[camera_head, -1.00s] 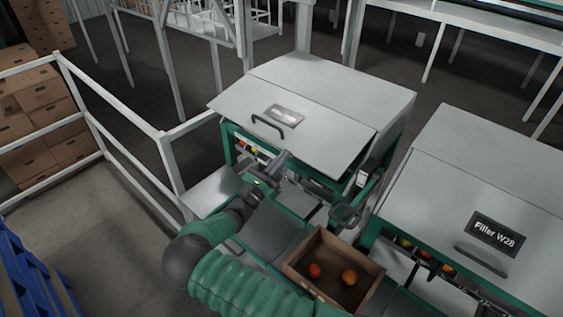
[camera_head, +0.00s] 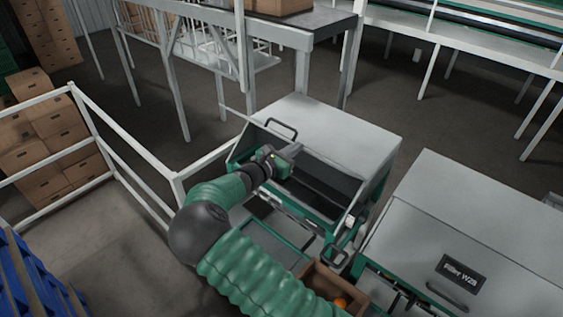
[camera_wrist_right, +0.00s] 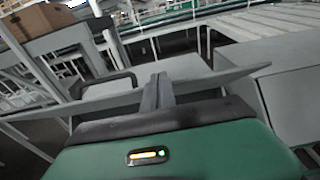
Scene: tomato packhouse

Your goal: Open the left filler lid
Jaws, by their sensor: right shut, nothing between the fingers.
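The left filler (camera_head: 345,130) stands in mid-view with its front open, showing a dark interior. Its grey lid (camera_head: 318,168) is swung up, seen nearly edge-on, with the dark bar handle (camera_head: 281,128) at its upper left. My right gripper (camera_head: 294,149) is shut and empty, up at the lid's inner side. In the wrist view, the closed fingers (camera_wrist_right: 158,78) are at the lid panel (camera_wrist_right: 205,80), and the handle (camera_wrist_right: 108,84) is left of them. I cannot tell whether the fingers touch the lid. My left gripper is out of view.
Filler W28 (camera_head: 475,205) stands at the right with its lid down. A cardboard box (camera_head: 318,272) with an orange tomato (camera_head: 340,302) sits in front of the left filler. A white railing (camera_head: 135,178) runs along the left. A conveyor table (camera_head: 320,32) stands behind.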

